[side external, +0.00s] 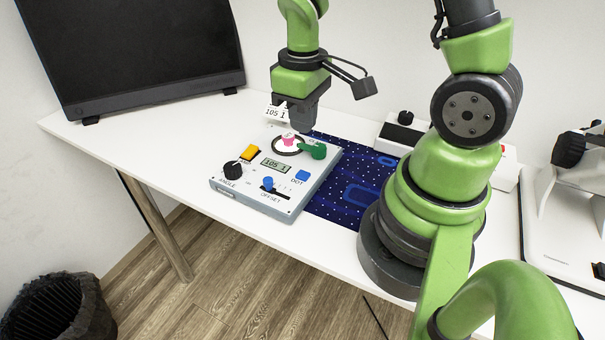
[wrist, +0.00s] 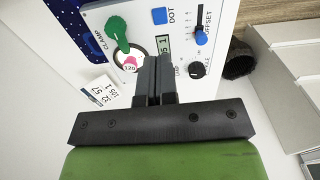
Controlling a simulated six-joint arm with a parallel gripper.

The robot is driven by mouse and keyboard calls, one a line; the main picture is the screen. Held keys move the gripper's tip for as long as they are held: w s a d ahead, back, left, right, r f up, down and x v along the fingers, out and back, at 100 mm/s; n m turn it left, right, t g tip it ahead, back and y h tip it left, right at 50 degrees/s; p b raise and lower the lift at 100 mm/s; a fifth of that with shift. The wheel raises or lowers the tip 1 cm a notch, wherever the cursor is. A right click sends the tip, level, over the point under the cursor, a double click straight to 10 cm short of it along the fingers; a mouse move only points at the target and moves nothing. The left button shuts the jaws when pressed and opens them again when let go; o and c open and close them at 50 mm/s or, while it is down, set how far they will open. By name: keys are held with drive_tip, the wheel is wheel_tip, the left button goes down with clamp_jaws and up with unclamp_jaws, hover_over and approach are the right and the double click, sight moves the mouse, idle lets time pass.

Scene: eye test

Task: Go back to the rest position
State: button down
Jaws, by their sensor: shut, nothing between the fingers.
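My gripper (side external: 302,127) is shut and empty, above the far side of a grey control box (side external: 247,192). In the wrist view my gripper's fingers (wrist: 156,62) lie together in front of the panel. The box has a green clamp lever (side external: 317,152), a pink knob (side external: 289,141), a yellow switch (side external: 250,152), a black angle knob (side external: 233,170), a blue offset slider (side external: 268,183) and a blue dot button (side external: 303,175). Its display (side external: 275,163) appears to read 105 1. The yellow switch is hidden in the wrist view.
A white card with numbers (wrist: 110,93) stands behind the box, close to my gripper in the side view. A dark blue dotted mat (side external: 335,205) lies right of the box. A monitor (side external: 130,50) stands at the back left. The white table's left part is clear.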

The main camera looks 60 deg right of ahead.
idle(0.3)
drive_tip(key=s+a+r+m+t+y, duration=0.1)
drive_tip(key=s+a+r+m+t, duration=0.1)
drive_tip(key=r, duration=0.6)
drive_tip(key=s+a+r+m+t+y, duration=0.1)
drive_tip(key=s+a+r+m+t, duration=0.1)
drive_tip(key=s+a+r+t, duration=0.3)
wheel_tip(320, 180, up, 4)
drive_tip(key=shift+s+a+r, duration=0.15)
drive_tip(key=shift+s, duration=0.35)
